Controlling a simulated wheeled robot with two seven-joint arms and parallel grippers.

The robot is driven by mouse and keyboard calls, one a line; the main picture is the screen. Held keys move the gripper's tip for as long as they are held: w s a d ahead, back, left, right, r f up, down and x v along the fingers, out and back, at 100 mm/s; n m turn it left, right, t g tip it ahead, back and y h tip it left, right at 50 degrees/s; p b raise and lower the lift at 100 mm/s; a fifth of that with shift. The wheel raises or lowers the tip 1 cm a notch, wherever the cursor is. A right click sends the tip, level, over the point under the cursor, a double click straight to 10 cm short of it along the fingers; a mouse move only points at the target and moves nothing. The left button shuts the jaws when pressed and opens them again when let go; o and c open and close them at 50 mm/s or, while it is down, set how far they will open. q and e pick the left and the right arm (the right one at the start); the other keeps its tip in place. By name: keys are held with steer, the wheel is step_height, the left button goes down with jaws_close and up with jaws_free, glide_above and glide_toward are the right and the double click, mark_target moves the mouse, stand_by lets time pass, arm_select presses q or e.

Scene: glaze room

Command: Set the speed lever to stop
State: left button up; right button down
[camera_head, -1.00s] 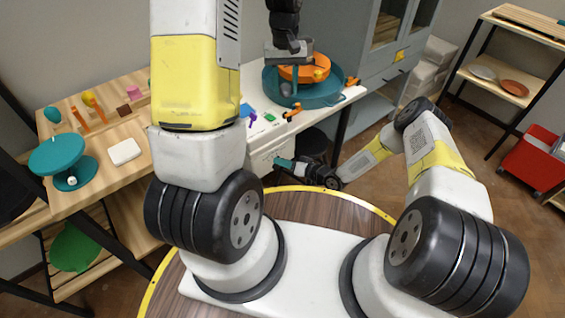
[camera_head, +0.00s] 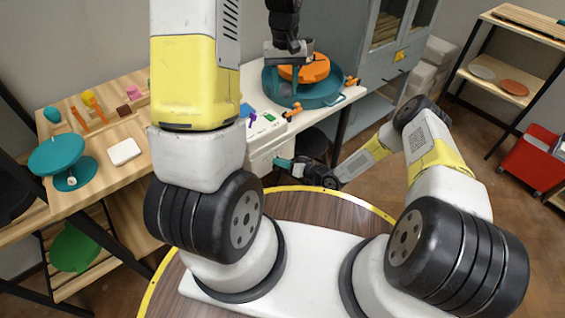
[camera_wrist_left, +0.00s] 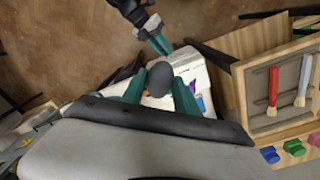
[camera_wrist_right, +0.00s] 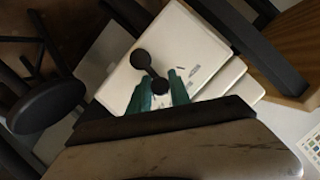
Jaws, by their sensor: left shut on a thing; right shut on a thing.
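The wheel's white housing (camera_head: 262,152) stands past the work table, with a teal basin (camera_head: 325,97) and an orange disc (camera_head: 312,68) on top. In the right wrist view, the black speed lever (camera_wrist_right: 141,61) has a round pivot and a rounded end on the white panel. My right gripper (camera_wrist_right: 160,91) is shut on its rounded end. In the head view the right gripper (camera_head: 282,162) is at the housing's side. My left gripper (camera_head: 284,88) is over the basin. In the left wrist view it is shut on a dark grey rounded thing (camera_wrist_left: 160,78).
Small coloured items, including a green one (camera_head: 268,117), lie on the housing's top. A wooden table (camera_head: 100,165) at left holds a teal stand (camera_head: 57,154). A grey cabinet (camera_head: 370,60) stands behind. A red cart (camera_head: 530,160) is far right.

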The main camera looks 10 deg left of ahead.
steer(key=s+a+n, duration=0.1)
steer(key=s+n+t+h, duration=0.1)
steer(key=n, duration=0.1)
steer(key=shift+a+f+h, duration=0.1)
steer(key=shift+a+h, duration=0.2)
steer(key=shift+a, duration=0.1)
steer(key=shift+s+a+f+n+t+h, duration=0.2)
steer(key=shift+s+n+t, duration=0.1)
steer(key=shift+n, duration=0.2)
steer(key=shift+s+a+f+n+t+h, duration=0.1)
steer(key=shift+s+a+n+t+h, duration=0.15)
steer(key=shift+n, duration=0.25)
steer(key=shift+d, duration=0.1)
steer(key=c, duration=1.2)
jaws_free()
steer(key=shift+c, duration=0.2)
arm_select(q)
steer(key=shift+a, duration=0.1)
arm_select(e)
steer(key=shift+w, duration=0.1)
steer(key=shift+d+r, duration=0.1)
steer(key=shift+d, duration=0.2)
glide_toward(268, 164)
steer(key=v, duration=0.5)
steer(key=shift+s+d, duration=0.35)
